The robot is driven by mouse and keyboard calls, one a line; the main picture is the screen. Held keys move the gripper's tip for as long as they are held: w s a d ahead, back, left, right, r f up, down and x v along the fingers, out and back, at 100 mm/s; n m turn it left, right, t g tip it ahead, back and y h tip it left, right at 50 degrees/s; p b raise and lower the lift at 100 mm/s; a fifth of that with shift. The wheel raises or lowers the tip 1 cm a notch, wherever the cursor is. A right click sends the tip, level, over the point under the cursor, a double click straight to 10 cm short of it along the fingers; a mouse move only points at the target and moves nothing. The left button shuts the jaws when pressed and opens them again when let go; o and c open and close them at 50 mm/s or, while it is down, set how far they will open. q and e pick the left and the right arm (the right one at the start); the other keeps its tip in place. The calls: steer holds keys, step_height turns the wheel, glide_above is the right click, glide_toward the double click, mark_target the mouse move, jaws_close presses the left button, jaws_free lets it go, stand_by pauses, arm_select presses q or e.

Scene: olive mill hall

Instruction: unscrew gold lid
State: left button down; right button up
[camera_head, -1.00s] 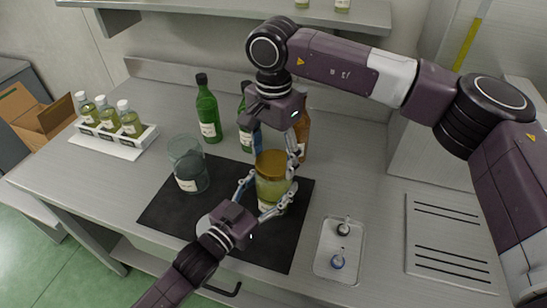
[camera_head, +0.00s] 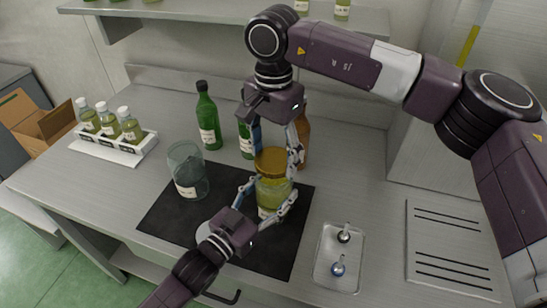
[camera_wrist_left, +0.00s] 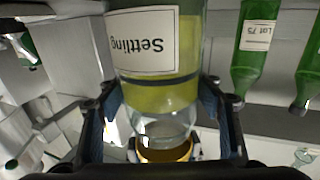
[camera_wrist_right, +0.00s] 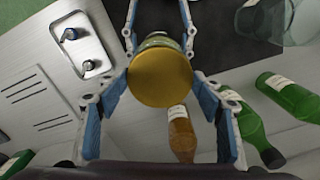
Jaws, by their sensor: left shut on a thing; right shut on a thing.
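The glass jar (camera_head: 271,194) of yellow-green liquid stands upright on the dark mat; its label reads "Settling" in the left wrist view (camera_wrist_left: 145,42). The gold lid (camera_head: 272,160) sits on top of it; the right wrist view shows the lid (camera_wrist_right: 160,77) from above, and the left wrist view shows its edge (camera_wrist_left: 165,152). My left gripper (camera_head: 267,194) is shut on the jar body from the front. My right gripper (camera_head: 277,154) comes from above and is shut around the lid. I cannot tell whether the lid is loose.
A clear glass beaker (camera_head: 188,171) stands left of the jar. Green bottles (camera_head: 208,115) and an amber bottle (camera_head: 302,140) stand behind. A metal tray (camera_head: 339,257) with two small stoppers lies right. A white rack (camera_head: 115,147) holds small bottles. The dark mat (camera_head: 160,218) has free room at left.

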step_height(320, 180, up, 3)
steer(key=shift+f, duration=0.1)
arm_select(q)
steer(key=c, duration=0.5)
jaws_free()
